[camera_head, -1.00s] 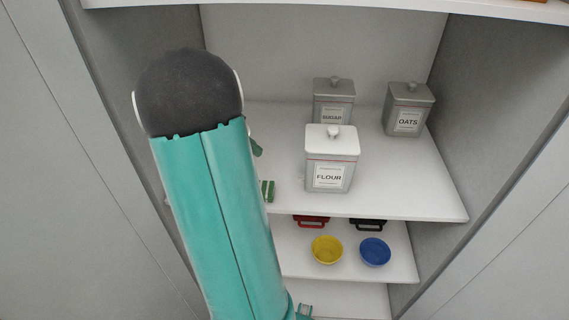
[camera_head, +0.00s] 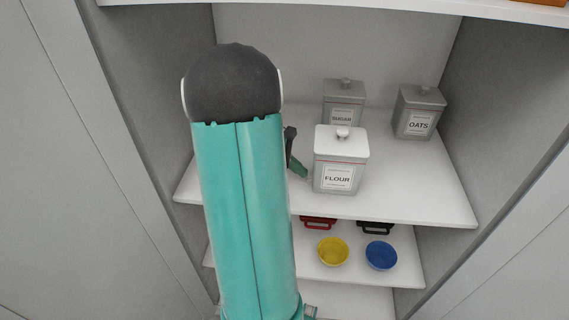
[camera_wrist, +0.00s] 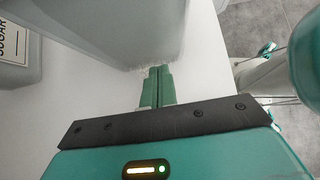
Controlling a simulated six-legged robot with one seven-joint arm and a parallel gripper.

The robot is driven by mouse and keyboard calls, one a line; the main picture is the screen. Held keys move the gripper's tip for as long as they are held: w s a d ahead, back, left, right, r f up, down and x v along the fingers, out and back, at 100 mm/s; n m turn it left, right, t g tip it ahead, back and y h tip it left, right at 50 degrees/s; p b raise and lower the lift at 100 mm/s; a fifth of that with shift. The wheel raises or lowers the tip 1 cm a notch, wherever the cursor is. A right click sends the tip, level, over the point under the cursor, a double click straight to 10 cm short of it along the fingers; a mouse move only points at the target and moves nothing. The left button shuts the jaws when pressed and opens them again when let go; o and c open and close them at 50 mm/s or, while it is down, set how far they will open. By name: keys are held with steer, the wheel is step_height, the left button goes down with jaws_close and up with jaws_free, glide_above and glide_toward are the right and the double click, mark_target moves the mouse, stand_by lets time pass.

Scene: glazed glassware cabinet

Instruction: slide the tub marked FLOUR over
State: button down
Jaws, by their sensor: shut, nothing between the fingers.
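The FLOUR tub (camera_head: 339,160) is a pale square canister with a white knobbed lid and a label on its front. It stands upright near the front of the upper shelf, ahead of the SUGAR tub. My gripper (camera_head: 303,171) is shut and empty just left of it, low by its side. In the wrist view the closed green fingertips (camera_wrist: 160,72) lie at the base of the FLOUR tub's grey wall (camera_wrist: 115,28). I cannot tell whether they touch it. My arm covers the left part of the shelf in the head view.
The SUGAR tub (camera_head: 344,93) stands behind the FLOUR tub, partly hidden, and the OATS tub (camera_head: 418,113) stands back right. The shelf (camera_head: 420,190) is clear right of FLOUR. Yellow (camera_head: 333,252) and blue (camera_head: 381,256) bowls sit on the shelf below.

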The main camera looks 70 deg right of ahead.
steer(key=shift+s+d, duration=0.15)
steer(key=shift+s, duration=0.25)
steer(key=s+d, duration=0.1)
steer(key=s, duration=0.5)
steer(key=s+d, duration=0.2)
steer(key=s, duration=0.5)
steer(key=s+d, duration=0.1)
steer(key=s, duration=0.6)
steer(key=shift+d, duration=0.25)
